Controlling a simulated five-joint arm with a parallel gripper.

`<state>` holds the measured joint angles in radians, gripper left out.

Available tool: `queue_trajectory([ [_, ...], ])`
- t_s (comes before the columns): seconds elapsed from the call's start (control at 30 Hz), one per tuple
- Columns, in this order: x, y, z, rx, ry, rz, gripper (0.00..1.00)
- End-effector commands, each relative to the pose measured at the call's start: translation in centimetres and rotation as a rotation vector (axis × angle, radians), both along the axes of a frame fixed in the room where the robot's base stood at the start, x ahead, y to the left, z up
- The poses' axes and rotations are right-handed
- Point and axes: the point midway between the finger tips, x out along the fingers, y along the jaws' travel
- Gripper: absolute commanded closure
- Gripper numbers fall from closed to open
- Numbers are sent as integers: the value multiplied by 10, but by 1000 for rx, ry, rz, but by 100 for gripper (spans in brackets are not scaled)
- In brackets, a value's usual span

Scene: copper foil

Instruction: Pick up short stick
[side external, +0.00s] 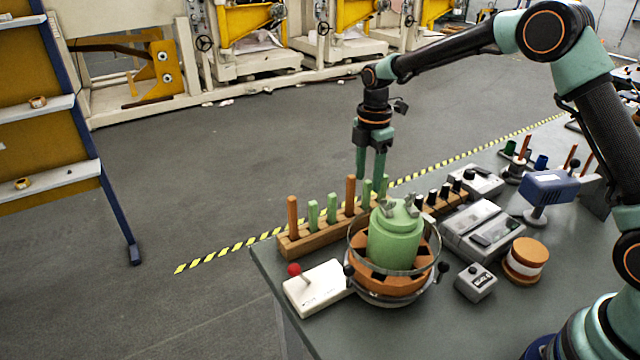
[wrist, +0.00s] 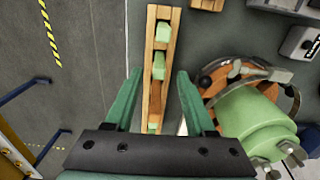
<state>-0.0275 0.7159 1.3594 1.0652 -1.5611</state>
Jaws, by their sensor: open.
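A wooden rack (side external: 318,237) near the table's far edge holds upright sticks in a row. The shorter ones are green, such as one at the left (side external: 313,214), one beside it (side external: 331,208) and one below my gripper (side external: 367,194). The taller ones are orange, such as the left end stick (side external: 293,215) and a middle one (side external: 350,196). My gripper (side external: 369,178) is open, pointing down just above the rack. In the wrist view its fingers lie either side of the rack, with a green stick (wrist: 158,72) between the fingertips. Nothing is held.
A green cylinder (side external: 394,240) stands in an orange ringed holder (side external: 388,284) in front of the rack. A white box with a red-knobbed joystick (side external: 316,288) is at left. Grey devices (side external: 484,231) and an orange-white spool (side external: 524,261) stand to the right. A dark-stick row (side external: 440,202) continues rightward.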

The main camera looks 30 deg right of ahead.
Motion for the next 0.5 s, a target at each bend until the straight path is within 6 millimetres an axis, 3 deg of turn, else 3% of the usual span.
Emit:
queue_trajectory([
  [0.23, 1, -2, -36, 0, 4, -1, 45],
  [0.5, 1, -2, -43, 0, 1, -1, 45],
])
